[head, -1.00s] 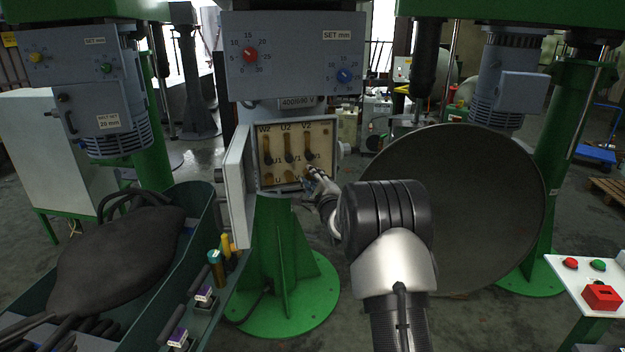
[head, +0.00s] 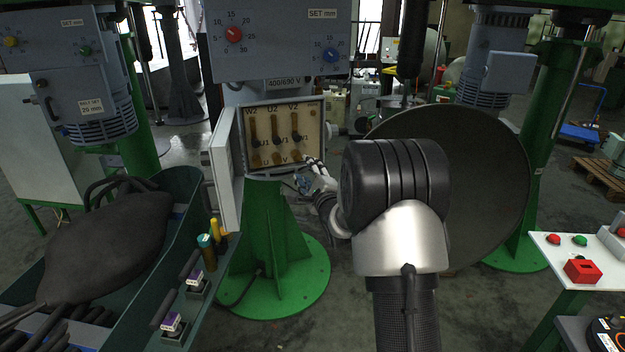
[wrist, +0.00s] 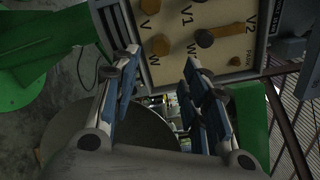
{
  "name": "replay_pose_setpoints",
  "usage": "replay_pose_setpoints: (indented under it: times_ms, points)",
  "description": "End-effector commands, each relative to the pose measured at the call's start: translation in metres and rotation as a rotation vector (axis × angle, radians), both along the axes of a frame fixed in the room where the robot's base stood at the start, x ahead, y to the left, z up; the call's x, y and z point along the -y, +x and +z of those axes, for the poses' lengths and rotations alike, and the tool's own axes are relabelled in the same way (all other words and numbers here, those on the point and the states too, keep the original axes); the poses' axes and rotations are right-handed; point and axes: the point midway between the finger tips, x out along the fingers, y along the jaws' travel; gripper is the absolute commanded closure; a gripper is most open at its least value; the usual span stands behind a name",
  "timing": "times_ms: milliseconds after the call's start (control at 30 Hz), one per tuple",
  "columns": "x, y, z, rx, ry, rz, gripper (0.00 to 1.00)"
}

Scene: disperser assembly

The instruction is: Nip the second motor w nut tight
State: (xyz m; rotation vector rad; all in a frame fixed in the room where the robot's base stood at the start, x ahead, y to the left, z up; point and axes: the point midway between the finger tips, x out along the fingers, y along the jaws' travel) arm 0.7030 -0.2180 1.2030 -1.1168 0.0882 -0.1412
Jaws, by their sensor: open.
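The open terminal box (head: 316,112) of the middle motor faces me, with three upright brass strips and a bottom row of terminals. In the wrist view its panel (wrist: 213,66) bears the marks V, W, V1 and V2. The round brass W nut (wrist: 160,44) is near the panel's lower edge. My gripper (wrist: 161,62) is open, its two blue-padded fingers on either side of the W nut in the picture. I cannot tell whether they touch it. In the head view my gripper (head: 311,161) is at the box's lower right corner and hides the W nut there.
The box's grey door (head: 228,170) hangs open on the left. A large dark bowl (head: 470,190) is close to the right of my arm. A green bin (head: 185,225) with tools stands at lower left. A control table (head: 560,262) with buttons is at right.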

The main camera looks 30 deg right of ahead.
Motion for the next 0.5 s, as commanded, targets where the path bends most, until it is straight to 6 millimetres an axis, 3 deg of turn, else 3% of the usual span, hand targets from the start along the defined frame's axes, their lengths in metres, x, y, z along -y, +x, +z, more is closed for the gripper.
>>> replay_pose_setpoints:
  times_ms: [200,500]
  points:
    - [-0.005,-0.033,0.0,0.001,0.001,-0.001,0.58]
    - [-0.007,-0.043,0.0,0.0,0.0,0.0,0.58]
